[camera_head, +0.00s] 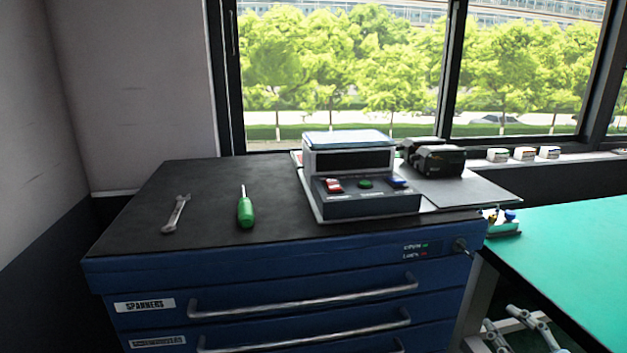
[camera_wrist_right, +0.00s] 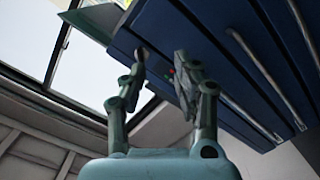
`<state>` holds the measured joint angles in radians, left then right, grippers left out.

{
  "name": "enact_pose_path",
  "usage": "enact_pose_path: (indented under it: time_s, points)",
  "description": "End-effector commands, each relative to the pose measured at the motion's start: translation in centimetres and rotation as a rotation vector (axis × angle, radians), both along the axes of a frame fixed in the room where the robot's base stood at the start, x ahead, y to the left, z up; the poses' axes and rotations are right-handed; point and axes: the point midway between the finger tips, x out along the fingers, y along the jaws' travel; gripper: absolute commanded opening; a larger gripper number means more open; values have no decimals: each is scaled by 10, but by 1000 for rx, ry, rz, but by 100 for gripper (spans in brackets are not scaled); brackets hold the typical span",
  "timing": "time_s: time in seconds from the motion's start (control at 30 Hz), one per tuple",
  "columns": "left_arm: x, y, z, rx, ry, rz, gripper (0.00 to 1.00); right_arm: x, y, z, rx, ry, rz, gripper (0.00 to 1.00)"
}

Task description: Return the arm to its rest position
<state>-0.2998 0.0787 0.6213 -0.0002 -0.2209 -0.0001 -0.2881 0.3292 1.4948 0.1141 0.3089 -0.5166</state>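My right gripper (camera_head: 503,318) shows at the lower right of the head view, low beside the blue cabinet and partly below the green table top. In the right wrist view, my right gripper (camera_wrist_right: 160,68) has its two fingers spread apart with nothing between them, so it is open and empty. My left gripper is in neither view.
A blue drawer cabinet (camera_head: 240,285) with a black top carries a spanner (camera_head: 176,214), a green screwdriver (camera_head: 246,210) and a grey device with buttons (camera_head: 365,200). A green table (camera_head: 580,250) stands at the right. The cabinet's drawer handles (camera_wrist_right: 255,70) show in the wrist view.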

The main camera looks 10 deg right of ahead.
Motion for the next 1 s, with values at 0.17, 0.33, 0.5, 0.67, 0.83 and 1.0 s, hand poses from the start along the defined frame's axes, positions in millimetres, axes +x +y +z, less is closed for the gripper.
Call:
enact_pose_path:
  time_s: [0.17, 0.33, 0.5, 0.67, 0.83, 1.0]
  points:
    - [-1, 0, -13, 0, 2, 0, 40, -54, 0, -135, 88, 284, -95, 31]
    - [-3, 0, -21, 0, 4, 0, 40, -137, 11, -252, 197, 589, -200, 31]
    - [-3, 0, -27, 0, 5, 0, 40, -245, 33, -343, 306, 900, -322, 31]
    - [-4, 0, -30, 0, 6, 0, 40, -345, 52, -391, 380, 1152, -445, 31]
    - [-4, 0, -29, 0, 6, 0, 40, -411, 56, -407, 418, 1311, -556, 31]
    - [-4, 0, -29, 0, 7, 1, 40, -425, 55, -408, 453, 1348, -619, 31]
